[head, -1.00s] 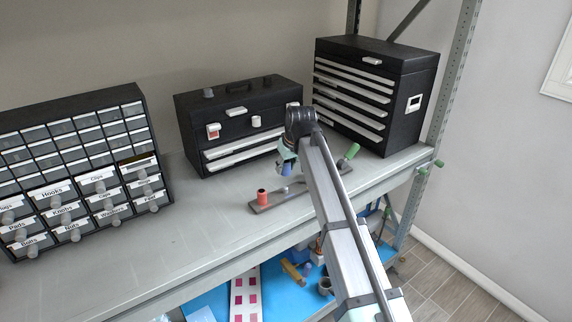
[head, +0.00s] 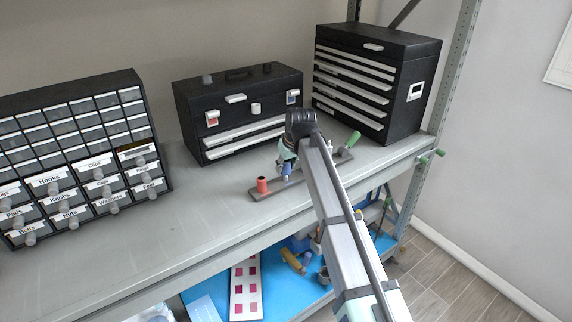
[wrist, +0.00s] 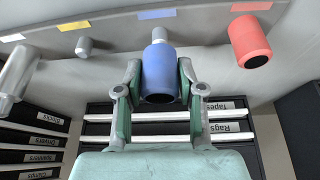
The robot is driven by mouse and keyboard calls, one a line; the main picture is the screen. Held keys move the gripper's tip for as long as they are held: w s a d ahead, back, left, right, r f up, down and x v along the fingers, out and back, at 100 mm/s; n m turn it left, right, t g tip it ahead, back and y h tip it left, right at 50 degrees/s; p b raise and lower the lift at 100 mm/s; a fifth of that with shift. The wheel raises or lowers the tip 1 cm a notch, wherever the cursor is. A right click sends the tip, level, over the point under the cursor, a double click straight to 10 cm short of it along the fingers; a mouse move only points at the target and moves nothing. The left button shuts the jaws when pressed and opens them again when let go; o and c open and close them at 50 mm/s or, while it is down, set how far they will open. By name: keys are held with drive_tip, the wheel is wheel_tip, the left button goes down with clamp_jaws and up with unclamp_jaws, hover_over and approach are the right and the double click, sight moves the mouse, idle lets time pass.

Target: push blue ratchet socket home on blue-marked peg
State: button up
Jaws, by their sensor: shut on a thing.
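The blue ratchet socket (wrist: 159,75) sits between the two fingers of my gripper (wrist: 159,88), which is shut on it. In the wrist view, a short light length of the blue-marked peg (wrist: 158,34) shows between the socket and the rack strip with its blue mark (wrist: 157,13). The socket is in line with the peg, with a gap left to the strip. How far it sits over the peg is hidden. In the head view, my gripper (head: 287,160) holds the blue socket (head: 286,171) low over the rack strip (head: 295,184).
A red socket (wrist: 250,42) stands beside the blue one, at a red mark. On the other side is a short bare peg (wrist: 85,46) at a yellow mark. Black toolboxes (head: 237,110) (head: 375,80) stand behind; a drawer cabinet (head: 75,150) stands left. The shelf front is clear.

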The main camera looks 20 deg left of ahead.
drive_tip(key=shift+f, duration=0.3)
drive_tip(key=shift+f, duration=0.35)
drive_tip(key=shift+f+b, duration=0.6)
drive_tip(key=shift+f, duration=0.45)
drive_tip(key=o, duration=1.2)
drive_tip(key=shift+o, duration=0.2)
drive_tip(key=v, duration=1.2)
